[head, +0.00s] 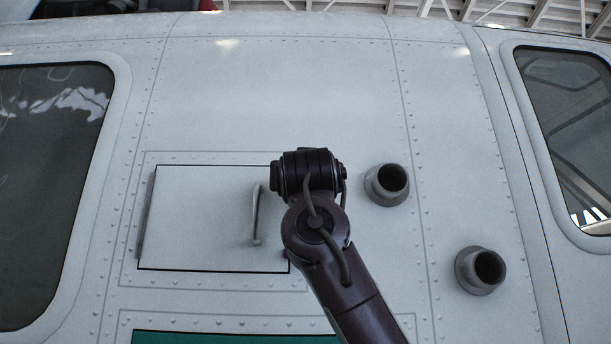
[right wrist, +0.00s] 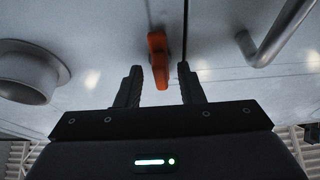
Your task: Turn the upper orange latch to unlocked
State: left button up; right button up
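In the right wrist view an orange latch (right wrist: 158,58) stands out from the white fuselage skin beside a dark panel seam. Its long side runs roughly along that seam. My right gripper (right wrist: 160,68) is open, with one dark finger on each side of the latch and a small gap showing on both sides. I cannot tell how deep the latch sits between the fingers. In the head view my right arm covers the latch and the gripper. The access panel (head: 205,215) is flush in the fuselage. My left gripper is not in view.
A grey bar handle (head: 256,215) stands out from the panel; it also shows in the right wrist view (right wrist: 282,35), right of the fingers. Two round grey ports (head: 373,188) (head: 467,275) protrude right of my arm. Windows (head: 50,185) (head: 570,120) flank the area.

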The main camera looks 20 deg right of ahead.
jog(key=b+v, duration=0.5)
jog(key=v, duration=0.3)
jog(key=shift+b, duration=0.3)
jog(key=shift+w, duration=0.1)
